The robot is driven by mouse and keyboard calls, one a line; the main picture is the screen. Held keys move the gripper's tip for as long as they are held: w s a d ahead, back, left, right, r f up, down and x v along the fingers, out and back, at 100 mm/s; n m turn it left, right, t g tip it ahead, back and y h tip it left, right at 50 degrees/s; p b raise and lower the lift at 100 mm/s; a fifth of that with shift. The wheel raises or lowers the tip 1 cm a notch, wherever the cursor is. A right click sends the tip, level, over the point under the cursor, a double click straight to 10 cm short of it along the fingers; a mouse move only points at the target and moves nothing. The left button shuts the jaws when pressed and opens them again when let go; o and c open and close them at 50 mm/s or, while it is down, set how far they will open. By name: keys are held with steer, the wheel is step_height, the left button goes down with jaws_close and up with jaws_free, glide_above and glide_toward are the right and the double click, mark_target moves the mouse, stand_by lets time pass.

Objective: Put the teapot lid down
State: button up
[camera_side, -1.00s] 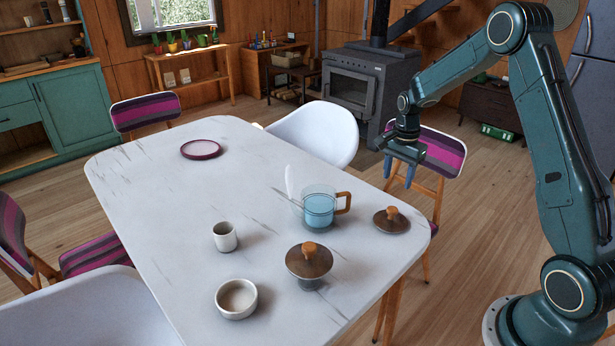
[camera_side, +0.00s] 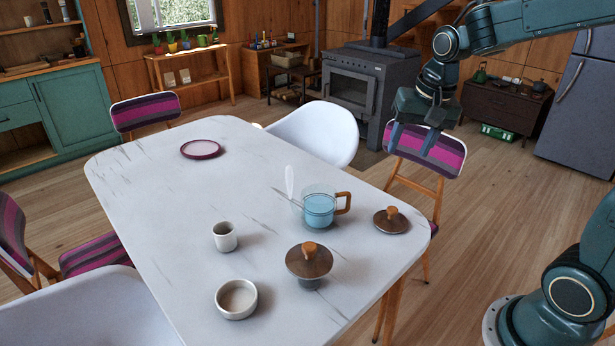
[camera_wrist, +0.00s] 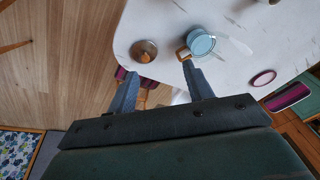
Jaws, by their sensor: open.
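A dark brown lid with a wooden knob (camera_side: 391,220) lies flat on the white table near its right corner. It also shows in the wrist view (camera_wrist: 143,50). A second brown lid with a wooden knob (camera_side: 309,260) sits on a small grey vessel near the front edge. A glass vessel with blue contents and a wooden handle (camera_side: 319,208) stands between them; it shows in the wrist view too (camera_wrist: 200,43). My gripper (camera_side: 412,142) is open and empty, raised above and apart from the lid. Its two fingers also show in the wrist view (camera_wrist: 162,70).
The white table (camera_side: 160,220) also bears a small cup (camera_side: 225,237), a bowl (camera_side: 236,298) and a pink-rimmed plate (camera_side: 200,149). A pale upright piece (camera_side: 290,181) stands beside the glass vessel. A striped chair (camera_side: 425,150) is behind my gripper.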

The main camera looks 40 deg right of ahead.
steer(key=s+a+r+n+t, duration=0.1)
steer(key=s+a+n, duration=0.3)
steer(key=s, duration=0.4)
steer(key=s+a+r+n+t, duration=0.1)
steer(key=s+a+n, duration=0.3)
steer(key=s, duration=0.4)
steer(key=shift+a+r+n+t+y, duration=0.2)
steer(key=shift+r+n+t+y, duration=0.15)
steer(key=shift+r+n, duration=0.2)
